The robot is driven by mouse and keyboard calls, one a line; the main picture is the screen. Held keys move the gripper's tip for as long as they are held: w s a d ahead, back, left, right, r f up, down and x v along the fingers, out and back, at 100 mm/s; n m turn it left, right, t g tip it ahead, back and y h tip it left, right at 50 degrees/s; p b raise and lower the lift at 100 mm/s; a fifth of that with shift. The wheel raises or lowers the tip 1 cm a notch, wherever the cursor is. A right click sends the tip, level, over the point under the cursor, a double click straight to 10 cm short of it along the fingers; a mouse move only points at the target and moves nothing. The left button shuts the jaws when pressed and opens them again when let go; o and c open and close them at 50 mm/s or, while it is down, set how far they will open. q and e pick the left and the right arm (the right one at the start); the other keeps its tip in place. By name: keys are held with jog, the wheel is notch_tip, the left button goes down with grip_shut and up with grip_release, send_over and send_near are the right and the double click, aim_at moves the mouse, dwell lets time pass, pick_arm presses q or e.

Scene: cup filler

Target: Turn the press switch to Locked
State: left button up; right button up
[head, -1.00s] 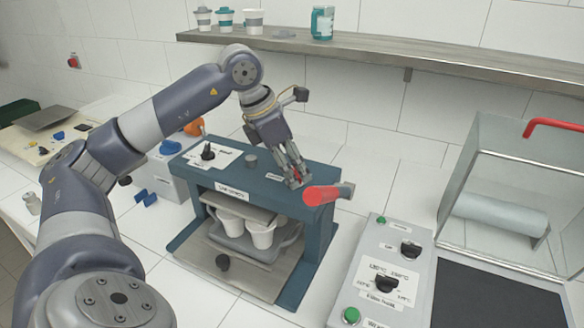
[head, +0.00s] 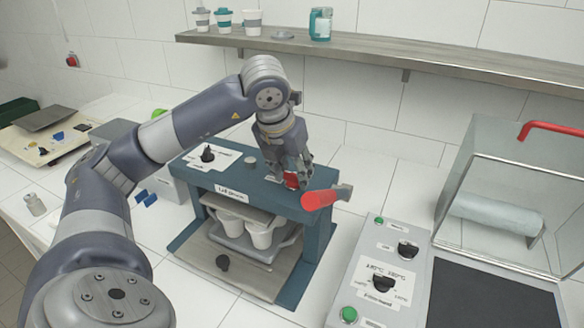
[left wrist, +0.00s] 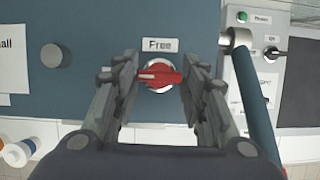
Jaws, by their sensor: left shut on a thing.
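The press is the blue frame (head: 262,197) in the middle of the head view. Its red press switch (left wrist: 160,75) is on the top panel, with its handle lying crosswise in the left wrist view. A white label (left wrist: 160,45) beside it reads "Free". My left gripper (head: 290,181) points down at the switch from above. Its two fingers (left wrist: 160,88) are on either side of the red handle and shut on it. In the head view the fingers partly hide the switch. My right gripper is not in view.
A lever with a red grip (head: 320,199) sticks out close to the right of my gripper. White cups in a grey tray (head: 240,240) sit inside the press. A grey control box (head: 375,265) and a clear-hooded machine (head: 515,190) stand to the right.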

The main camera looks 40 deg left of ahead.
pick_arm(q)
jog(key=shift+n, duration=0.3)
jog(key=o, duration=1.1)
jog(key=shift+c, duration=0.2)
jog(key=v, duration=1.2)
jog(key=shift+w+d, duration=0.1)
